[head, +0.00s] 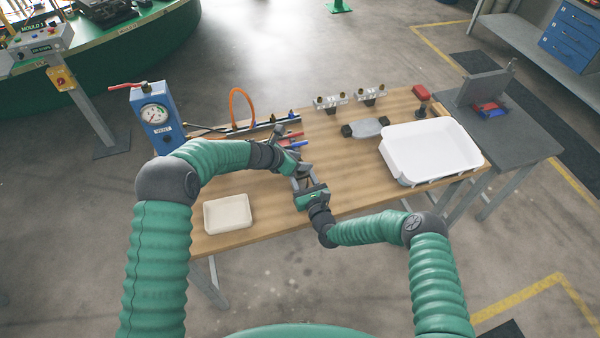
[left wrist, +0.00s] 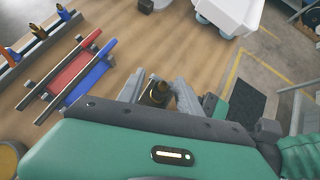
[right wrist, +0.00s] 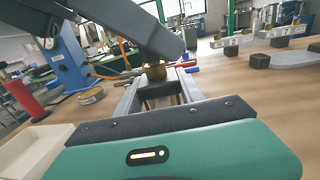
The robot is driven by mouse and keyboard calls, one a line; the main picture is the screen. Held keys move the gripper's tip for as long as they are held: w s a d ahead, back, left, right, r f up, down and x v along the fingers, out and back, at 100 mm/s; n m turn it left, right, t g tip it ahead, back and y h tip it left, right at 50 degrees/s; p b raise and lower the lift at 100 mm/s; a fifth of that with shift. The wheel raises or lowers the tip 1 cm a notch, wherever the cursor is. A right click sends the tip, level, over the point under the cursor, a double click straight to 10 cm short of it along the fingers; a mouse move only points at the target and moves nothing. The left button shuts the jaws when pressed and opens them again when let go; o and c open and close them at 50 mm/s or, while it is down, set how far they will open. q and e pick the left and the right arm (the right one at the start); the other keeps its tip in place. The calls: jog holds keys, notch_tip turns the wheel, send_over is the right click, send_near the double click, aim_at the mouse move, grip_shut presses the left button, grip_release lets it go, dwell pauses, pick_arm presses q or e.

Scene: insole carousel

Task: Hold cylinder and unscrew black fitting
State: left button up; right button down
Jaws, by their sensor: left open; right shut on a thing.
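My left gripper (head: 303,172) hangs over the middle of the wooden table with its jaws open. My right gripper (head: 299,184) comes up from the front right and meets it there. In the left wrist view a small dark cylinder with a brass-coloured end (left wrist: 156,93) stands out between the grey fingers. I cannot make out a separate black fitting.
A cream tray (head: 229,214) lies at the table's front left. A white bin (head: 431,150) stands at the right. Behind the grippers are a rack with red and blue bars (left wrist: 75,73), a blue gauge post (head: 157,128) and grey valve blocks (head: 331,101). The front middle is clear.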

pick_arm(q)
jog(key=shift+f+m+g+h, duration=0.15)
jog(key=shift+m+g+h, duration=0.2)
jog(key=shift+m, duration=0.25)
jog(key=n+t+y, duration=0.1)
jog(key=n, duration=0.2)
jog(key=shift+s+a+t+y, duration=0.1)
jog(key=shift+a+t+y, duration=0.05)
jog(key=shift+t+y, duration=0.2)
jog(key=shift+s+f+n+t+y, duration=0.15)
jog(key=shift+f+n+t+y, duration=0.2)
jog(key=shift+n, duration=0.35)
jog(key=shift+r+y, duration=0.25)
jog(key=shift+r, duration=0.05)
jog(key=shift+n+t, duration=0.25)
jog(key=shift+n, duration=0.35)
jog(key=shift+r+y, duration=0.1)
jog(key=shift+y, duration=0.3)
pick_arm(e)
jog(key=shift+a, duration=0.1)
pick_arm(q)
jog(key=shift+w+a, duration=0.1)
jog(key=shift+w, duration=0.1)
grip_shut()
jog(key=shift+n, duration=0.3)
